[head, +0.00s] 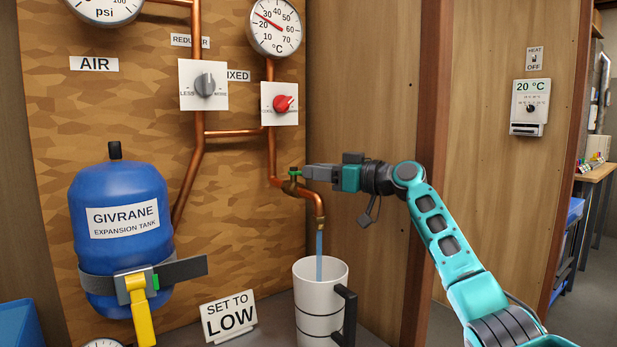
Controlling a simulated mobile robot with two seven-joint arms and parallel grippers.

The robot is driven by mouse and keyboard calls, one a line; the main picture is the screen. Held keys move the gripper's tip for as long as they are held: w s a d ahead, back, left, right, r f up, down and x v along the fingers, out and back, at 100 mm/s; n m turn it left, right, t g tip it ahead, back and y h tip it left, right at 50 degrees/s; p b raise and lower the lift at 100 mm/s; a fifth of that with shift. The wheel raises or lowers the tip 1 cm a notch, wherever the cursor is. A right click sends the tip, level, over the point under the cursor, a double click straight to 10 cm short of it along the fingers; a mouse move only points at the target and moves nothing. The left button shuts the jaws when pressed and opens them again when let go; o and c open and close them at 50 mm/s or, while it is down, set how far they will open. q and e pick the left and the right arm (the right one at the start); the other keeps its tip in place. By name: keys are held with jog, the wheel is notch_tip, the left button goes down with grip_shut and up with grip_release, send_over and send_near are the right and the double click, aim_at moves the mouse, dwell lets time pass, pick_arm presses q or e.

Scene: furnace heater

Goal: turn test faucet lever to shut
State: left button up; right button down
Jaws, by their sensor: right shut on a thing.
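The test faucet (291,187) is a small brass tap on a copper pipe, to the right of the blue tank. Its green lever (295,172) is at the top, mostly covered by my gripper's fingertips. My right gripper (306,171) comes in from the right and is shut on the lever. A blue stream of water (319,255) runs down from the copper spout (320,218) into a white mug (309,317) with a black handle. My left gripper is not in view.
A blue expansion tank (120,262) with a yellow lever (142,317) stands at left. A "SET TO LOW" sign (229,317) stands beside the mug. Grey (205,85) and red (284,103) knobs sit above on white plates. A wooden post (433,110) lies behind my right arm.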

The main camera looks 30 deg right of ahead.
jog(key=c, duration=1)
grip_release()
jog(key=v, duration=0.7)
jog(key=shift+s+d, duration=0.15)
jog(key=shift+s, duration=0.1)
jog(key=shift+c, duration=0.3)
